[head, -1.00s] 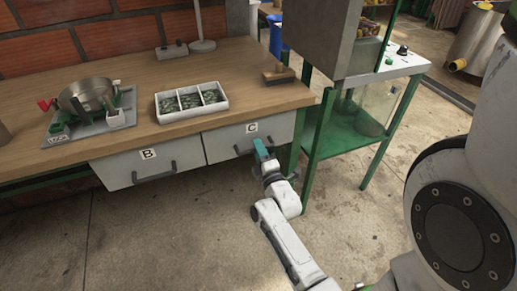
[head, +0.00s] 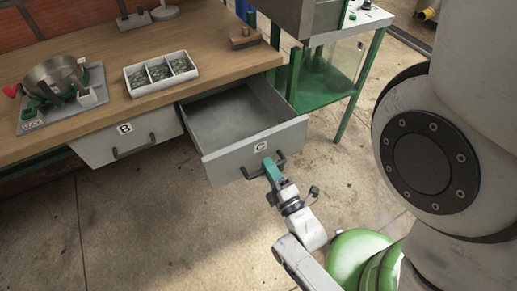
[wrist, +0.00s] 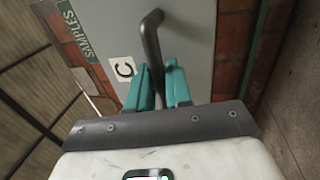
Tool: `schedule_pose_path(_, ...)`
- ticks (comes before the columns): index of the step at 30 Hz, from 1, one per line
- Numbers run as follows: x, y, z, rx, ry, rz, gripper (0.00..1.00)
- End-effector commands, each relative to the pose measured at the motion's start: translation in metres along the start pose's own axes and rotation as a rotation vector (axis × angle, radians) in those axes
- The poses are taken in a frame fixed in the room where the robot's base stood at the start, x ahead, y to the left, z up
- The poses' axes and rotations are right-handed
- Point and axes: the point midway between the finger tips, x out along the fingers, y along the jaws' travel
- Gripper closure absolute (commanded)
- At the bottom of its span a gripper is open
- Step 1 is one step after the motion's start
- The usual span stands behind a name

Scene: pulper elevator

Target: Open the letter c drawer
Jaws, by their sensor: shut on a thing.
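The drawer labelled C (head: 230,160) stands pulled well out from under the wooden bench, in the head view. Its grey inside shows and looks empty. In the wrist view the handle (wrist: 151,40) runs between the two teal fingers of my gripper (wrist: 160,82), with the C label to the left.
The closed drawer B (head: 125,140) is to the left. On the bench (head: 110,45) are a white tray (head: 160,88) with three compartments and a metal bowl (head: 55,76) on a stand. A green-framed table (head: 330,90) stands close on the right. The floor in front is clear.

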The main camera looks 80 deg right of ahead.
Motion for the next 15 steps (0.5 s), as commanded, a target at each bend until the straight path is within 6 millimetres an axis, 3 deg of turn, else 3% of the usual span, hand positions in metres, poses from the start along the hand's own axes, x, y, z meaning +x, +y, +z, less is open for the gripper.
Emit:
schedule_pose_path(6, -0.023, 0.003, 0.000, 0.000, 0.000, -0.003, 1.00)
schedule_pose_path(15, -0.026, 0.004, 0.000, 0.001, 0.000, -0.002, 1.00)
